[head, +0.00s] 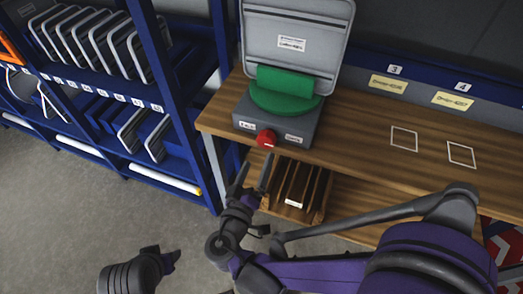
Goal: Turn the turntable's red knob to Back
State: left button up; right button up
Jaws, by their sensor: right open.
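The turntable is a grey box (285,127) with a green round plate (286,99) and a green block on top, near the left end of the wooden bench. Its red knob (266,138) sits on the front face between two small white labels (246,125) (294,138), whose text is too small to read surely. My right gripper (256,164) is open and empty, just below and in front of the knob, its fingers pointing up towards it; they look apart from it. My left gripper (170,259) is low at the bottom left, away from the turntable; its jaws are unclear.
A wooden slotted rack (302,190) is below the bench edge. A blue shelf (180,100) with grey-framed panels stands at left. The bench (365,110) to the right is clear, with two white outlined squares and yellow labels behind.

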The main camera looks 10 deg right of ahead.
jog(key=shift+v, duration=1.55)
jog(key=s+d+f+g+y+p, duration=0.25)
jog(key=d+g+p, duration=0.35)
jog(key=d, duration=0.5)
jog(key=s+r+m+g+y+p, duration=0.2)
jog(key=s+r+g+y+p, duration=0.1)
jog(key=s+r+y+p, duration=0.2)
jog(key=shift+s+r+m+g+y, duration=0.35)
jog(key=shift+s+y, duration=0.2)
jog(key=shift+s, duration=0.65)
jog(key=shift+a, duration=0.1)
